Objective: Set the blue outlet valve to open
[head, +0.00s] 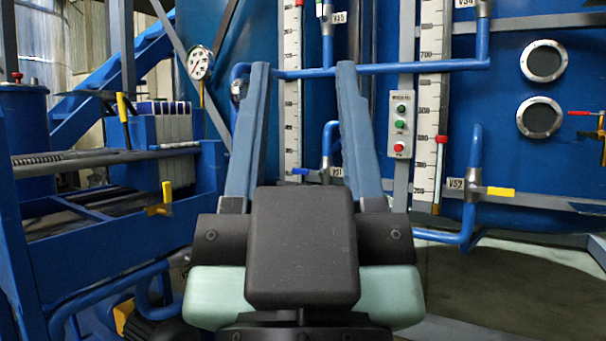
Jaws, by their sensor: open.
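A small valve with a blue handle (299,171) sits low between my gripper's fingers, on the blue pipe beside the label V51 (337,171). The handle lies about level and points left from the grey valve body. I take it for the blue outlet valve. My gripper (304,75) is open and empty, with its two blue-grey fingers pointing up and away in the picture. The valve shows in the gap between them, and the handle looks clear of both. The dark gripper body hides what lies below the valve.
Valve V52 with a yellow handle (500,191) is at the right. A green-and-red button box (400,123) stands beside a white scale (431,95). A pressure gauge (200,63) and a filter-press-like frame (172,128) are at the left. Bare floor (520,290) shows at lower right.

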